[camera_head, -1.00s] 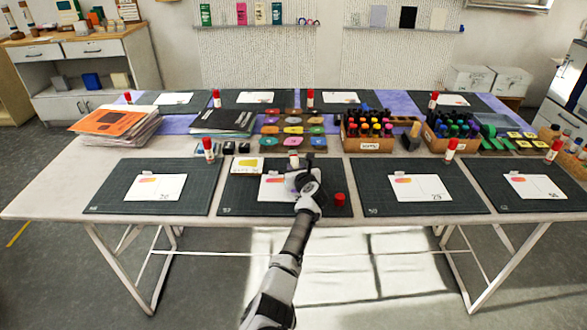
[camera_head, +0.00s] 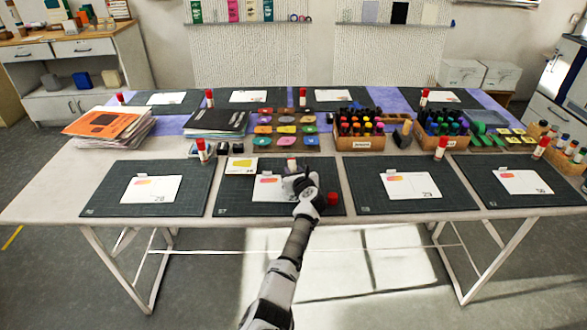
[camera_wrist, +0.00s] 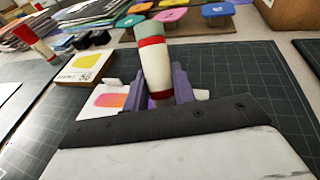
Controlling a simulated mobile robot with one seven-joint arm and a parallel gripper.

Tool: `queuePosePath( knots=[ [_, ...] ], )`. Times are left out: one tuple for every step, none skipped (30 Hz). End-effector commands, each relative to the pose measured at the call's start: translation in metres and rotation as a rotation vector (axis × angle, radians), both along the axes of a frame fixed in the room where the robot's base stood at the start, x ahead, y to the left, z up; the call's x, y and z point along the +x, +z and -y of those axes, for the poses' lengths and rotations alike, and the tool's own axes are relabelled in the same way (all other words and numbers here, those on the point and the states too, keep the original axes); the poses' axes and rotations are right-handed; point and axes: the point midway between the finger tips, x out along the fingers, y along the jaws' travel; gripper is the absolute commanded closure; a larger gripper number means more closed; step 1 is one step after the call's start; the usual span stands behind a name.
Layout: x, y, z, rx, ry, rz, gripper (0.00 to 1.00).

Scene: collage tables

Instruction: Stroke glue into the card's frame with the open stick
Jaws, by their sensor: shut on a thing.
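My gripper (camera_head: 303,186) is over the second front mat from the left. In the wrist view its purple fingers (camera_wrist: 157,90) are shut on the glue stick (camera_wrist: 155,68), a white tube with a red band and a greyish upper end. The stick leans a little, and its lower end is hidden behind the fingers and the dark gripper edge. The white card (camera_head: 264,189) lies on the mat under the gripper, mostly covered. Its pink-orange patch (camera_wrist: 108,100) shows left of the fingers. I cannot tell whether the stick touches it. A red cap (camera_head: 333,198) stands on the mat, right of the gripper.
A yellow-patterned card box (camera_head: 240,166) lies at the mat's back left. Coloured pads (camera_head: 285,130) and a wooden crate of bottles (camera_head: 360,142) stand behind. Another capped stick (camera_head: 202,150) stands to the left.

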Motion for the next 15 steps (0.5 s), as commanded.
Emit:
queuePosePath(
  knots=[
    [-0.002,0.001,0.0,0.0,0.0,-0.001,0.94],
    [-0.003,0.002,0.0,0.0,0.0,0.0,0.94],
    [-0.005,0.002,-0.001,0.0,0.0,0.0,0.94],
    [-0.006,0.002,-0.001,0.0,0.0,-0.001,0.94],
    [-0.008,0.002,-0.001,0.0,0.0,-0.001,0.94],
    [-0.01,0.002,-0.001,0.0,0.001,-0.002,0.94],
    [-0.011,0.002,-0.002,-0.001,0.001,-0.001,0.94],
    [-0.012,0.002,-0.002,-0.001,0.001,-0.001,0.94],
    [-0.013,0.002,-0.002,-0.001,0.001,-0.001,0.94],
    [-0.014,0.001,-0.002,-0.001,0.001,-0.001,0.94],
    [-0.014,0.001,-0.002,-0.001,0.001,0.0,0.94],
    [-0.015,0.001,-0.002,-0.001,0.001,0.0,0.94],
    [-0.015,0.0,-0.002,-0.001,0.001,0.0,0.94],
    [-0.016,0.001,-0.002,-0.001,0.001,0.0,0.94],
    [-0.017,0.001,-0.002,-0.001,0.001,0.0,0.94]
  ],
)
